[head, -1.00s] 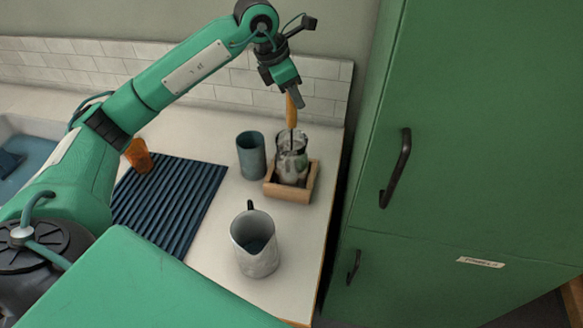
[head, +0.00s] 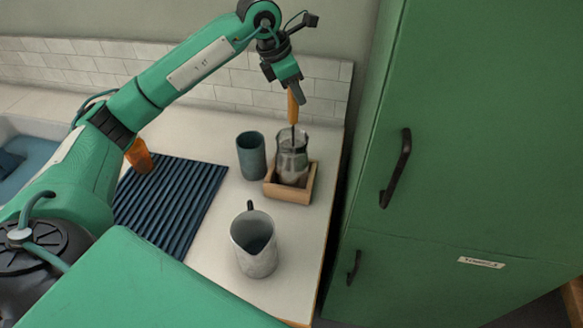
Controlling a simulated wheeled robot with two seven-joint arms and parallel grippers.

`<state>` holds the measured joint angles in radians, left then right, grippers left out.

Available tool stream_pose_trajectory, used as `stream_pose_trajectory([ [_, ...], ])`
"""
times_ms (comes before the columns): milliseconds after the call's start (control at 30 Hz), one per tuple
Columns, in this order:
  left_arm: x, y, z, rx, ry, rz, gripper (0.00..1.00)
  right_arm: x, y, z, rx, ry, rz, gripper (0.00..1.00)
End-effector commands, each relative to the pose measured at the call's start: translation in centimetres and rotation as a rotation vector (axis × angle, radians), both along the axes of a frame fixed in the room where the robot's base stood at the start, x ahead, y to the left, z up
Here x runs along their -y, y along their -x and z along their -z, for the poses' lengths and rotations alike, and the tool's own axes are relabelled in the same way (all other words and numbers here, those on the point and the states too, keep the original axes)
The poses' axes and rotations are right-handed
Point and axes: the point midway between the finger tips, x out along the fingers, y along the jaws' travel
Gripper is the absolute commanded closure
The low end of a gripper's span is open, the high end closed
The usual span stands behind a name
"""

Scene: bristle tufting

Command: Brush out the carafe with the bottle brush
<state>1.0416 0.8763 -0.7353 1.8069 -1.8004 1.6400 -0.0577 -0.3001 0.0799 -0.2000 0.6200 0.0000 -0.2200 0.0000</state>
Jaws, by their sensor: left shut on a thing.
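My left gripper (head: 293,97) is shut on the orange handle of the bottle brush (head: 293,108). The brush hangs nearly upright, its dark stem going down into the mouth of the glass carafe (head: 293,158). The bristles are inside the carafe and hard to make out through the cloudy grey glass. The carafe stands upright in a square wooden holder (head: 290,196) near the counter's right end. My right gripper is out of view.
A teal cup (head: 251,156) stands just left of the holder. A grey pitcher (head: 255,247) stands in front. A ribbed dark blue mat (head: 172,205) and an orange cup (head: 139,155) are to the left. A green cabinet (head: 470,130) rises at the right.

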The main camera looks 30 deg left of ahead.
Motion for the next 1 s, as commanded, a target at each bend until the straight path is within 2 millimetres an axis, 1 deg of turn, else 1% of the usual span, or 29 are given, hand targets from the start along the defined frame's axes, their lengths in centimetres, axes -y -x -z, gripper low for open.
stream_pose_trajectory([
  [167,0.0,0.0,-0.2,0.001,0.000,0.000,0.95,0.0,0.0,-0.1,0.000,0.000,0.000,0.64],
  [267,0.0,0.0,-0.8,0.001,0.000,0.000,0.95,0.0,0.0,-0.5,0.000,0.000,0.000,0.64],
  [800,0.0,0.0,-4.9,0.001,0.000,0.000,0.95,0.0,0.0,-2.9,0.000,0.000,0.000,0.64],
  [900,0.0,0.0,-5.1,0.000,0.000,0.000,0.95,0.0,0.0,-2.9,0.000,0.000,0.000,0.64],
  [1000,0.0,0.0,-4.7,0.000,0.000,0.000,0.95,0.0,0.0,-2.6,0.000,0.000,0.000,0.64],
])
